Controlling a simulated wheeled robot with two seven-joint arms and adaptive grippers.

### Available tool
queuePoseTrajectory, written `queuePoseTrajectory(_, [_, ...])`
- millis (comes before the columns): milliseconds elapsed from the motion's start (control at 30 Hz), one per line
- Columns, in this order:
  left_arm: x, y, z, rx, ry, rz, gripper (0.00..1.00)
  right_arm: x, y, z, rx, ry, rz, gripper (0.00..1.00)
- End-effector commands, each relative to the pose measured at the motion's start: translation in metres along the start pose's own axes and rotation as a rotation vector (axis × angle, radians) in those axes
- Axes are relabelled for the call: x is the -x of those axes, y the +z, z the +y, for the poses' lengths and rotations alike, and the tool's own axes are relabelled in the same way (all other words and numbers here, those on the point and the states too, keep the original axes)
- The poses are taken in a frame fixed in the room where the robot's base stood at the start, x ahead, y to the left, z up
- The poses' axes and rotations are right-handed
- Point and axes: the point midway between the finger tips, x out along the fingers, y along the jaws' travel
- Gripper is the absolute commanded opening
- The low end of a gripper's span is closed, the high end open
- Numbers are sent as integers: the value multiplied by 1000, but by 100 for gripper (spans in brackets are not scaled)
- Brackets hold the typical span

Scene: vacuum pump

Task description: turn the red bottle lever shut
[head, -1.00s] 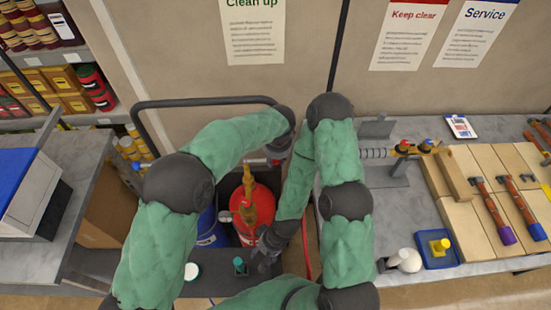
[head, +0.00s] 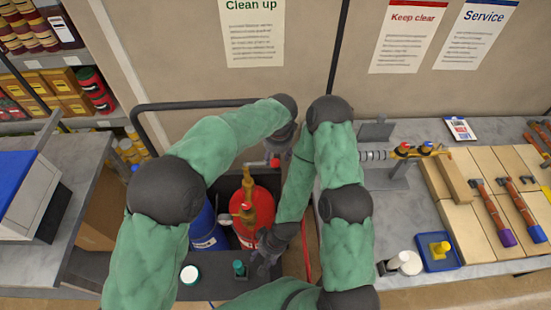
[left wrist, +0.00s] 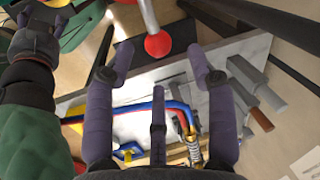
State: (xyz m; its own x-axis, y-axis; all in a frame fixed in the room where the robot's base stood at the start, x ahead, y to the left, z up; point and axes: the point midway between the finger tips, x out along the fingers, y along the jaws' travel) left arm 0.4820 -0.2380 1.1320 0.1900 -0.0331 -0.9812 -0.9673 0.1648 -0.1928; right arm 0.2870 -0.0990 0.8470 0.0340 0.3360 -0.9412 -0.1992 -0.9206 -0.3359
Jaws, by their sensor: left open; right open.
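The red bottle (head: 254,212) stands upright in the dark bay at the centre of the head view, with a brass valve (head: 247,190) on top. Its lever is a metal rod ending in a red ball (head: 275,162); rod and red ball (left wrist: 158,45) also show in the left wrist view. My left gripper (head: 280,150) is open beside the ball. In the left wrist view its fingertips (left wrist: 161,66) are spread to either side of the ball's line, with nothing clamped. My right gripper (head: 267,252) is open and low, in front of the red bottle; its fingertips are hard to make out.
A blue bottle (head: 207,228) stands left of the red one. A black rail (head: 200,103) runs behind the bay. The bench at right holds wooden blocks (head: 463,222), a brass fitting (head: 405,150) and a blue tray (head: 438,262). A red hose (head: 306,255) hangs near my right forearm.

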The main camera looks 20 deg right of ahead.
Motion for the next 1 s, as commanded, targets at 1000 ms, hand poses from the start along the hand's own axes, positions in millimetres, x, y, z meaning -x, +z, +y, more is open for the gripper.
queuePoseTrajectory(1000, [66,0,0,0,1,0,56,0,0,0,0,0,0,56])
